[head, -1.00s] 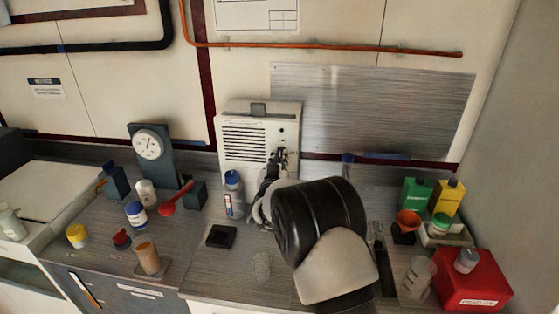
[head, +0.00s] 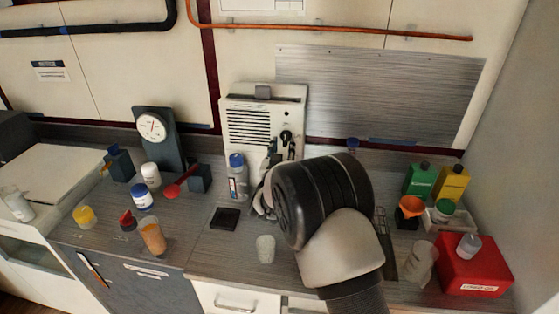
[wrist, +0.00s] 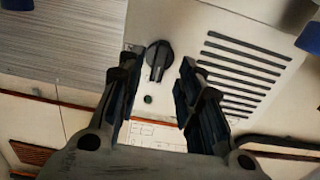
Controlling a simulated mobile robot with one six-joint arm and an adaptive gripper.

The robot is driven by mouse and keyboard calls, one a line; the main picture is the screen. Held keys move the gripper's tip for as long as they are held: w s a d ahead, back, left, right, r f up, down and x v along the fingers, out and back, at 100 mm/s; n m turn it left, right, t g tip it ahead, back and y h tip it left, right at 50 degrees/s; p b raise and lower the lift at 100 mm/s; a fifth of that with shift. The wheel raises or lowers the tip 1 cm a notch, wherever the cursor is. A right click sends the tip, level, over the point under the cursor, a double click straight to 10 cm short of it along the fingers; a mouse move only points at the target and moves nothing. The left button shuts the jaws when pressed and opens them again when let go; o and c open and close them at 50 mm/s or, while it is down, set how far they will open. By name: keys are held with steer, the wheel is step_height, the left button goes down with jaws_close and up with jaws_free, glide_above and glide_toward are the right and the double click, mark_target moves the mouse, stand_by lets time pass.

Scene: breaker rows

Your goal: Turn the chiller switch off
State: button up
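The chiller is a white upright unit (head: 265,108) with a slotted grille and a top handle, standing against the wall on the bench. Its switch is a black rotary knob (head: 286,136) on the right of the front face. In the wrist view the knob (wrist: 158,60) has a raised bar running roughly up and down the picture. A small dark round light (wrist: 148,99) sits beside it. My gripper (wrist: 153,78) is open and empty, its fingers pointing at the panel on either side of the knob's line. Contact is not visible. In the head view my arm partly hides my gripper (head: 272,160).
A blue-capped bottle (head: 238,180) stands close at the chiller's left front. A black square dish (head: 225,218) and a clear beaker (head: 265,249) lie before it. Green (head: 420,180) and yellow (head: 453,183) containers and a red box (head: 474,270) stand right.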

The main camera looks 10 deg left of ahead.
steer(key=s, duration=0.9)
steer(key=shift+a+r, duration=0.1)
